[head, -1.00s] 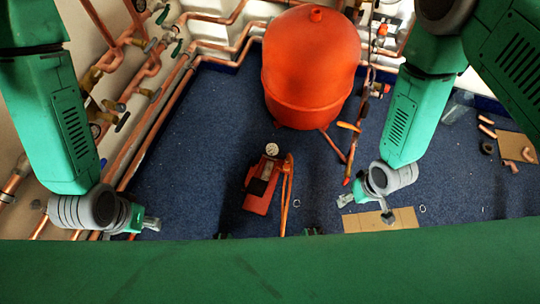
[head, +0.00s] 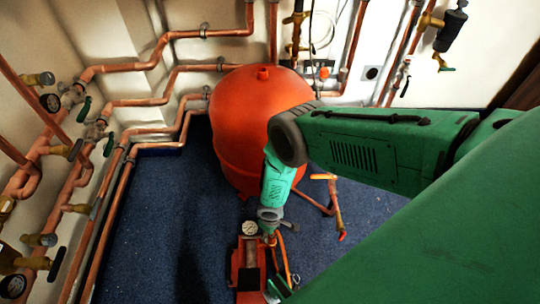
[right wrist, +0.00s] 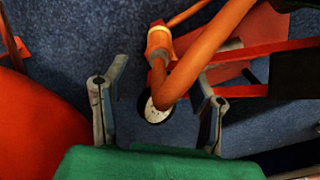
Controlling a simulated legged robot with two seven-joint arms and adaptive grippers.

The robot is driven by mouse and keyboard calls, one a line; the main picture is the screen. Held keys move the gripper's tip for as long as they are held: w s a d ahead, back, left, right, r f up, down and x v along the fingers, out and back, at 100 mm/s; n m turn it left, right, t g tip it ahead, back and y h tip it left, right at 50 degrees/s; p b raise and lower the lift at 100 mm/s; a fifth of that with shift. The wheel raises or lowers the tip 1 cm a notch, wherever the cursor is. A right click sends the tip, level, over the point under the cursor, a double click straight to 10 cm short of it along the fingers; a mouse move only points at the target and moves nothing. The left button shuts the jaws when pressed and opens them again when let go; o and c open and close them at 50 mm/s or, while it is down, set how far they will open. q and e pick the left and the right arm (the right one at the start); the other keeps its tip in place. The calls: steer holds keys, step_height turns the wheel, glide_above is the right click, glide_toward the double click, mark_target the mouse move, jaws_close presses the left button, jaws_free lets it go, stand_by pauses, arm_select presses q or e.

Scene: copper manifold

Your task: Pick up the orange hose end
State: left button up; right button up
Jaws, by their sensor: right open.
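An orange hose (head: 284,258) lies along a red hand pump (head: 249,258) with a white dial gauge (head: 249,228). In the right wrist view the hose (right wrist: 207,42) bends sharply, and its collared end (right wrist: 160,42) lies ahead of the open jaws. My right gripper (right wrist: 158,85) is open, with one finger on each side of the bend; I see no grip on it. The gauge (right wrist: 155,109) shows between the fingers. In the head view my right gripper (head: 269,222) is over the pump's top and hides part of the hose. My left gripper is out of view.
A large red tank (head: 235,115) stands close behind my right forearm. Copper pipes (head: 125,150) with valves line the left wall. A thin pipe with a red tip (head: 341,236) stands right of the pump. Blue floor (head: 165,220) is clear left of the pump.

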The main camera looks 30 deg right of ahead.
mark_target(272, 238)
steer(key=shift+f, duration=0.6)
steer(key=f+b, duration=0.2)
steer(key=f, duration=0.1)
steer(key=f+b, duration=0.1)
steer(key=f, duration=0.1)
steer(key=shift+s+d+b, duration=0.15)
steer(key=shift+d+b, duration=0.15)
steer(key=shift+f, duration=0.3)
steer(key=shift+a, duration=0.15)
steer(key=shift+r, duration=0.15)
steer(key=c, duration=1.1)
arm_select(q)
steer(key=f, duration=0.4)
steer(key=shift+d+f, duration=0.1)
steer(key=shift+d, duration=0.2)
arm_select(e)
jaws_close()
